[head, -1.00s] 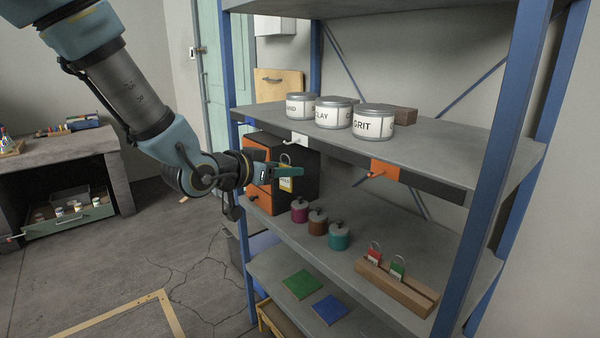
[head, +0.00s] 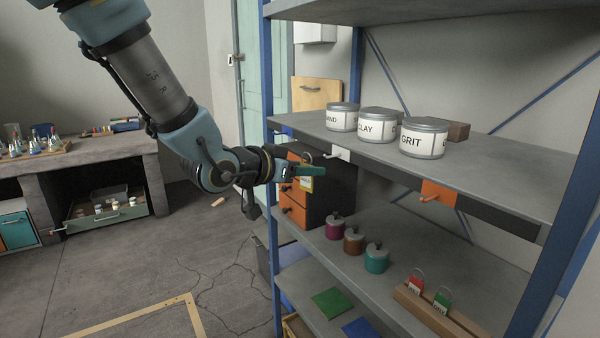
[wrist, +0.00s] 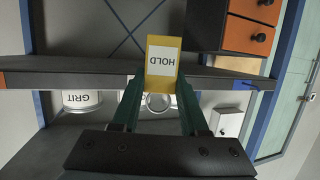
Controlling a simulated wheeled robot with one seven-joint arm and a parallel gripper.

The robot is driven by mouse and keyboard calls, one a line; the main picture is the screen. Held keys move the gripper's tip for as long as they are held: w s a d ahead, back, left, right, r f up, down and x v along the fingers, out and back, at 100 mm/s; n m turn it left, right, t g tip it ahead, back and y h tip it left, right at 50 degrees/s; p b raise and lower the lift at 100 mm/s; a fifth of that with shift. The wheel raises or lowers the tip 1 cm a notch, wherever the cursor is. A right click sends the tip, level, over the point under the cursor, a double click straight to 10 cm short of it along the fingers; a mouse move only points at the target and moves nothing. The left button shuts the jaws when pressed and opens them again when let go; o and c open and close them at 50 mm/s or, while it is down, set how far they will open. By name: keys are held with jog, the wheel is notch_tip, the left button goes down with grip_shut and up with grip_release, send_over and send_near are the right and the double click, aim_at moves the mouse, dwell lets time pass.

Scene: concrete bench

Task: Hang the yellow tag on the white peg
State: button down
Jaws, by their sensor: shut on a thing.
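My gripper (head: 312,172) is shut on the yellow tag (head: 306,184), in front of the shelf rack. In the wrist view the tag (wrist: 162,62) is held between the fingertips and reads HOLD upside down. The white peg (head: 328,156) sticks out from a white plate on the front edge of the upper shelf, just above and right of the tag in the head view.
An orange peg (head: 432,197) is farther right on the same edge. Cans, such as the GRIT can (head: 424,138), stand above. A drawer cabinet (head: 332,190) sits behind the gripper. Small jars (head: 376,259) and a wooden rack (head: 410,300) with red and green tags are on the lower shelf.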

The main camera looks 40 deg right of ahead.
jog(key=s+b+x, duration=0.1)
jog(key=b+x, duration=0.2)
jog(key=x, duration=0.3)
jog(key=shift+s+d+r, duration=0.3)
jog(key=shift+s+d, duration=0.05)
jog(key=shift+d, duration=0.15)
dwell(0.4)
dwell(0.4)
jog(key=shift+c, duration=1.7)
grip_release()
